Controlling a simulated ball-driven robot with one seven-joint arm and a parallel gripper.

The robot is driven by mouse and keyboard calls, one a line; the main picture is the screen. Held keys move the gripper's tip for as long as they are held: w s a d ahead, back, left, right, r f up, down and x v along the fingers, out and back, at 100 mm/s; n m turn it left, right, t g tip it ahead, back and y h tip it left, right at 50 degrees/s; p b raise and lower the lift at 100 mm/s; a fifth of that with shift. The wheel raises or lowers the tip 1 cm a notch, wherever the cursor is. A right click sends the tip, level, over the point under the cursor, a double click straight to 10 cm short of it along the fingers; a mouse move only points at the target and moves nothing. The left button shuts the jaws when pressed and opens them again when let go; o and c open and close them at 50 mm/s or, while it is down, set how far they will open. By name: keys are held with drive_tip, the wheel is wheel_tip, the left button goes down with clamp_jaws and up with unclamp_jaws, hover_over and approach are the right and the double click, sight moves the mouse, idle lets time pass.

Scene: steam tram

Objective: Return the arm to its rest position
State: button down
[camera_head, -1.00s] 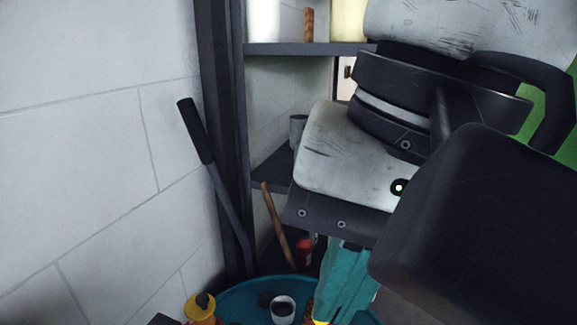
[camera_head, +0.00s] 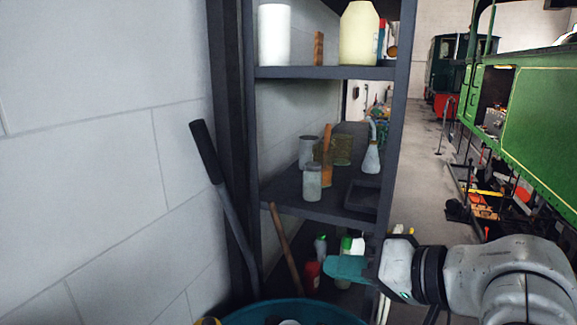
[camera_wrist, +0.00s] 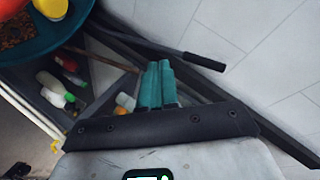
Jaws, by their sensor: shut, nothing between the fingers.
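My gripper (camera_head: 345,268) has teal fingers and points left in the head view, at the lower right in front of the shelf's right post. My white and black arm reaches in from the lower right corner. The gripper also shows in the wrist view (camera_wrist: 157,75), its two teal fingers side by side and closed with nothing between them. The fingers appear clear of the shelf and the round teal table (camera_head: 290,311), whose rim shows at the bottom of the head view.
A dark shelf (camera_head: 325,73) holds bottles, jars and cans. A black-handled lever (camera_head: 222,185) leans by the white wall (camera_head: 90,130). A wooden handle (camera_head: 285,250) stands below. A green tram (camera_head: 530,120) is at the right, with open floor (camera_head: 420,170) between.

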drive_tip(key=s+d+f+h, duration=0.2)
drive_tip(key=d+f, duration=0.1)
drive_tip(key=f, duration=0.5)
drive_tip(key=s+d+f+m+h, duration=0.1)
drive_tip(key=s+d+f+h, duration=0.2)
drive_tip(key=f, duration=0.4)
drive_tip(key=s+d+f+h, duration=0.15)
drive_tip(key=d+f, duration=0.25)
drive_tip(key=f, duration=0.4)
drive_tip(key=s+d+f+g+h+b, duration=0.2)
drive_tip(key=s+d+f+g, duration=0.1)
drive_tip(key=s+f, duration=0.7)
drive_tip(key=s+d+f+g+h+b, duration=0.2)
drive_tip(key=s+d+f, duration=0.4)
drive_tip(key=s+f, duration=0.5)
drive_tip(key=shift+s+d+n+g+b, duration=0.35)
drive_tip(key=shift+s+g+b, duration=0.4)
drive_tip(key=shift+s+g, duration=0.45)
drive_tip(key=shift+w+a+f, duration=0.1)
